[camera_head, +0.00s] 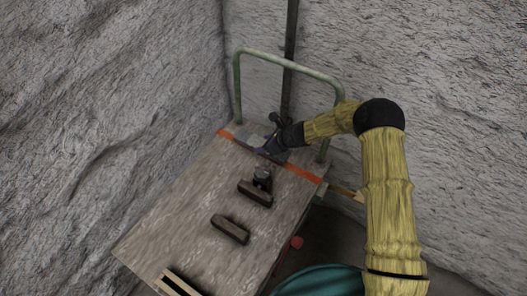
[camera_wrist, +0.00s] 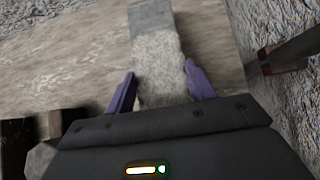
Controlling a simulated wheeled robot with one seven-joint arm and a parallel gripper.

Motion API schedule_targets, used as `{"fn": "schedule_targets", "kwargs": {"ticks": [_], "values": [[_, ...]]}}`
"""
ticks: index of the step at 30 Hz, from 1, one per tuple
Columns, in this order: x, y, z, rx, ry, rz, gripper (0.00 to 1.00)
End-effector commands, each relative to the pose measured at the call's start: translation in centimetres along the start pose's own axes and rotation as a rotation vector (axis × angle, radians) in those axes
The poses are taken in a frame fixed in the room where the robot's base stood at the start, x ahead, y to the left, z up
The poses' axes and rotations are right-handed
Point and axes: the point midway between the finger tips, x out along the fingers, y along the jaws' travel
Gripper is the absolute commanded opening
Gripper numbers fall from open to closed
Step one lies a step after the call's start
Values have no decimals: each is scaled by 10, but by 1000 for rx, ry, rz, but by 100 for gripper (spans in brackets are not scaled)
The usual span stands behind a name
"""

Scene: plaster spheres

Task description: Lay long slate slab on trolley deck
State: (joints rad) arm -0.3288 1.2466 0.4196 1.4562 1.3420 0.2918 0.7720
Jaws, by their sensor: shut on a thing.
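The slate slab (camera_wrist: 158,65) is a long grey piece, smooth at its far end and rough nearer me, between the purple fingers of my gripper (camera_wrist: 160,87) in the wrist view. In the head view, my gripper (camera_head: 264,150) is shut on the slab (camera_head: 248,139) at the far end of the trolley deck (camera_head: 185,208), by the orange stripe. The slab lies low over the deck; I cannot tell whether it touches. My gripper hides part of it in the head view, and the gripper body hides its near end in the wrist view.
Two dark brown blocks (camera_head: 230,229) (camera_head: 255,193) lie on the deck, with a small dark grey object (camera_head: 263,174) beside the farther one. The green handle (camera_head: 290,64) rises behind my gripper. Rough walls stand close behind and left. The deck's left part is bare.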

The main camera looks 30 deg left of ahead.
Motion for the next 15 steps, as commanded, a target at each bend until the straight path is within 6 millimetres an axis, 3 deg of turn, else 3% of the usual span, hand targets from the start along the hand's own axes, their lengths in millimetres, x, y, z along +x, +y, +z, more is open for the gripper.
{"fn": "schedule_targets", "kwargs": {"ticks": [11,15], "values": [[4,0,-1,-2,-5,0,0],[13,1,-9,-1,-4,1,0]]}}
